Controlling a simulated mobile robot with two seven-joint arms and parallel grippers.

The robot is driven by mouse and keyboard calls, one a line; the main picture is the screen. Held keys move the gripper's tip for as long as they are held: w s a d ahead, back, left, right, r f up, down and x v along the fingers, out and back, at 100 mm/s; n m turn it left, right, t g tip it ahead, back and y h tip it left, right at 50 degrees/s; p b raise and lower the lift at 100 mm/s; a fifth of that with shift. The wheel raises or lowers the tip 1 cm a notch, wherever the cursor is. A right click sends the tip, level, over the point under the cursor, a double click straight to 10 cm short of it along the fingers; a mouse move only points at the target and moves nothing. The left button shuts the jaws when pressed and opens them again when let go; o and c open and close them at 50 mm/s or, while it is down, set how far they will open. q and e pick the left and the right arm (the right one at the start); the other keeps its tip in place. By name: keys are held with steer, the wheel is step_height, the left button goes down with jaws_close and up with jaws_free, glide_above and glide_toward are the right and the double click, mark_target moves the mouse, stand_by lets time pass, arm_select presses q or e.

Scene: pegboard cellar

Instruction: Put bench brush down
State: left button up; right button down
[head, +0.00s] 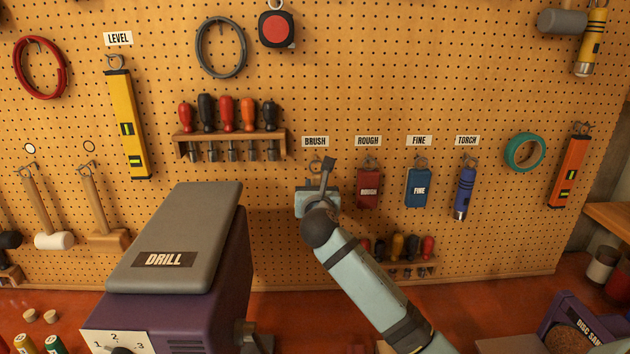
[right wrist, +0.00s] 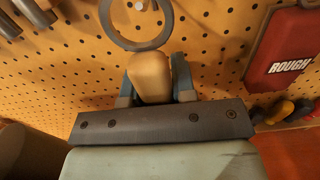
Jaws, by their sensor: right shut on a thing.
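My right gripper (head: 318,188) is at the pegboard, just under the BRUSH label (head: 315,141). In the right wrist view its fingers are shut on the rounded tan wooden handle of the bench brush (right wrist: 150,77). The rest of the brush is hidden behind the gripper. A grey ring (right wrist: 112,30) shows against the board just above the handle end; I cannot tell whether it touches the brush. My left gripper is not in view.
The ROUGH block (head: 368,188), FINE block (head: 418,188) and torch (head: 464,190) hang to the right. Below are several small handled tools (head: 397,247) in a rack. The purple drill box (head: 185,318) with its grey lid stands at the left front.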

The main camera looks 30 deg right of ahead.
arm_select(q)
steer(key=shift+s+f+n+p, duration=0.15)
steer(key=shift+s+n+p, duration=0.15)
steer(key=shift+p, duration=0.25)
arm_select(e)
steer(key=w+d, duration=0.1)
steer(key=w+d+f, duration=0.1)
steer(key=w, duration=0.1)
steer(key=shift+w+d, duration=0.15)
steer(key=shift+w, duration=0.15)
steer(key=shift+f, duration=0.25)
steer(key=c, duration=0.9)
jaws_free()
steer(key=shift+c, duration=0.2)
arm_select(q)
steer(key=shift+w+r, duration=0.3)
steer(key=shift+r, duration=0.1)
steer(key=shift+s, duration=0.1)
